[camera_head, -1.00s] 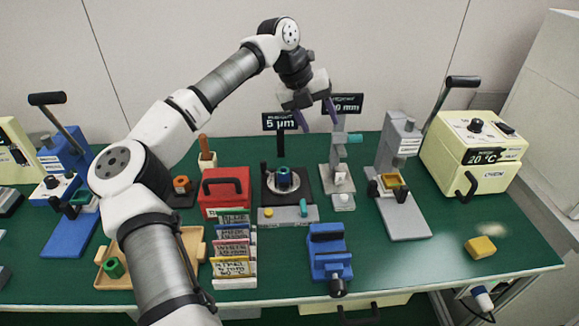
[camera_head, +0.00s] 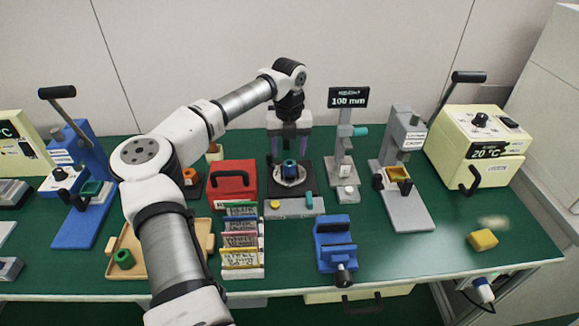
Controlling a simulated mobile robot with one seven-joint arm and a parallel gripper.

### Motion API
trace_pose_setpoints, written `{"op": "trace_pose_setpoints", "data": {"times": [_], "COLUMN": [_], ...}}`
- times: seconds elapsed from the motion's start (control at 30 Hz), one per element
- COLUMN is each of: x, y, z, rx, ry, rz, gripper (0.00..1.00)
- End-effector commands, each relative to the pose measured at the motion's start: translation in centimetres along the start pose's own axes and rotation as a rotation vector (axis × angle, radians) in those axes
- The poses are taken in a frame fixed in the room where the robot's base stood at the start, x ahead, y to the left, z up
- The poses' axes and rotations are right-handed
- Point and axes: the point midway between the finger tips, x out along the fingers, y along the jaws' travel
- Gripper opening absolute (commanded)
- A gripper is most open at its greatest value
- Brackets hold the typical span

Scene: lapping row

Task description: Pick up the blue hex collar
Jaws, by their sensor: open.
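The blue hex collar (camera_head: 290,168) sits on the round plate of a dark lapping machine (camera_head: 293,206) near the middle of the bench. The fingers appear on either side of the collar in the picture. I cannot tell whether they reach down to its height. Nothing shows held between them.
A red box (camera_head: 232,184) stands left of the machine, with a card rack (camera_head: 241,272) in front. A grey measuring stand (camera_head: 342,170) is close on the right. A blue vise (camera_head: 335,245) stands in front. A green collar (camera_head: 124,259) lies on a wooden tray (camera_head: 148,273).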

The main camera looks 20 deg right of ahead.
Motion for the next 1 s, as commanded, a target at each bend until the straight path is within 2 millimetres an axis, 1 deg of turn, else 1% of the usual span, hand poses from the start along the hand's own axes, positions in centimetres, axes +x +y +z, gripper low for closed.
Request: {"op": "trace_pose_setpoints", "data": {"times": [0.2, 0.3, 0.53, 0.57, 0.9, 1.0], "x": [3.1, 4.0, 4.2, 4.2, 4.2, 4.2], "y": [-0.2, -0.2, -0.2, -0.2, -0.2, -0.2], "z": [-0.1, -0.1, -0.1, -0.1, -0.1, -0.1], "rx": [0.001, 0.002, 0.002, 0.002, 0.002, 0.002], "ry": [0.003, 0.002, 0.000, 0.000, 0.000, 0.000], "rz": [-0.001, -0.001, 0.000, 0.000, 0.000, 0.000], "gripper": [0.56, 0.56, 0.56, 0.54, 0.09, 0.08]}}
